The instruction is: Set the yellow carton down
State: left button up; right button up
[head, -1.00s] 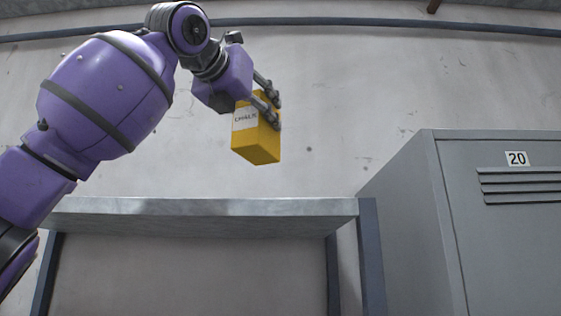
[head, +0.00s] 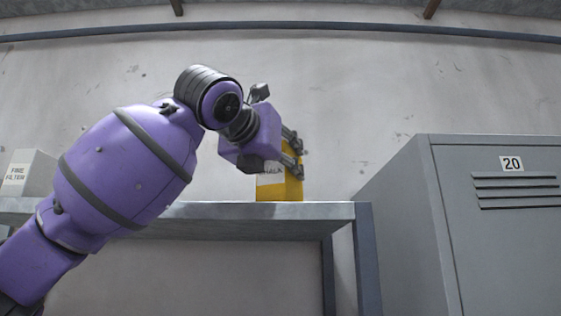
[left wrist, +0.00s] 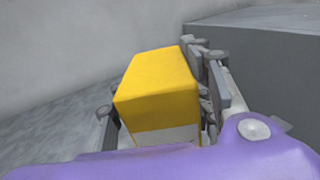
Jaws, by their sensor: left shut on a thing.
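The yellow carton (head: 283,187) has a white label with dark lettering, partly covered by my gripper. In the head view it is upright at the right part of the grey shelf top (head: 230,212), its lower end level with the front edge. I cannot tell whether its base touches the shelf. My left gripper (head: 295,152) is shut on the carton near its upper part, with the fingers at its right side. In the left wrist view the carton (left wrist: 158,85) fills the space between the fingers (left wrist: 160,100). My right gripper is not in view.
A white box marked "FINE FILTER" (head: 28,173) stands at the shelf's left end. A concrete wall (head: 400,80) is behind.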

pick_arm(q)
jog(key=o, duration=1.5)
jog(key=shift+f, duration=0.1)
jog(key=shift+d, duration=0.1)
jog(key=shift+r, duration=0.2)
jog(key=v, duration=1.2)
